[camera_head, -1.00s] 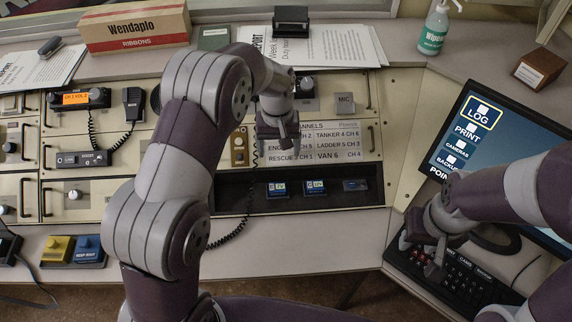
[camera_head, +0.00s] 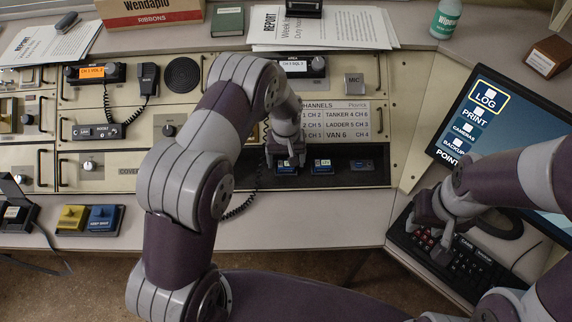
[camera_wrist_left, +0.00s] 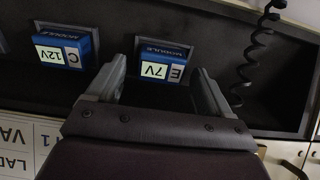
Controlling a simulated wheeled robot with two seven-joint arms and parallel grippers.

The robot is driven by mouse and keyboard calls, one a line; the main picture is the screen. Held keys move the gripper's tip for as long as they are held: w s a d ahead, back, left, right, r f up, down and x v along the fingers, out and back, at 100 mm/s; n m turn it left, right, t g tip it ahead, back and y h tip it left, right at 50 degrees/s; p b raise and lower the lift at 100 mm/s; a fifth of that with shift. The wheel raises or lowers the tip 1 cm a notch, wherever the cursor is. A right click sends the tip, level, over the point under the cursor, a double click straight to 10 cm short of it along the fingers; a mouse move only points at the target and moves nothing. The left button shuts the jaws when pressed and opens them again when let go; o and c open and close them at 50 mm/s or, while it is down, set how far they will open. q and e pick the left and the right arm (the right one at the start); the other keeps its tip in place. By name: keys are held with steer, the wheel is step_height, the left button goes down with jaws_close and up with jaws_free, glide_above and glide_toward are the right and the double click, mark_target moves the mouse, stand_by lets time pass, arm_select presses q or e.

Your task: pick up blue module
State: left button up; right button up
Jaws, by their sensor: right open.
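Several blue modules sit in the dark recessed tray (camera_head: 225,178) of the console. The leftmost one in the head view (camera_head: 286,170) is partly hidden under my left gripper (camera_head: 287,160). In the left wrist view this blue module (camera_wrist_left: 163,62), labelled E 7V, shows between the two open fingers, with a gap on either side. A second blue module (camera_head: 322,167), labelled C 12V in the left wrist view (camera_wrist_left: 64,52), sits beside it. A third, darker module (camera_head: 362,165) lies further right. My right gripper (camera_head: 438,238) is open and empty over the keyboard.
A keyboard (camera_head: 470,270) and a monitor (camera_head: 500,125) stand at the right. A coiled cord (camera_wrist_left: 256,50) hangs close to the left gripper's fingers. Yellow (camera_head: 72,218) and blue (camera_head: 103,218) blocks sit at the front left.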

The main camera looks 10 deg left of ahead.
arm_select(q)
steer(key=c, duration=1.1)
steer(key=shift+c, duration=0.2)
steer(key=shift+r, duration=0.2)
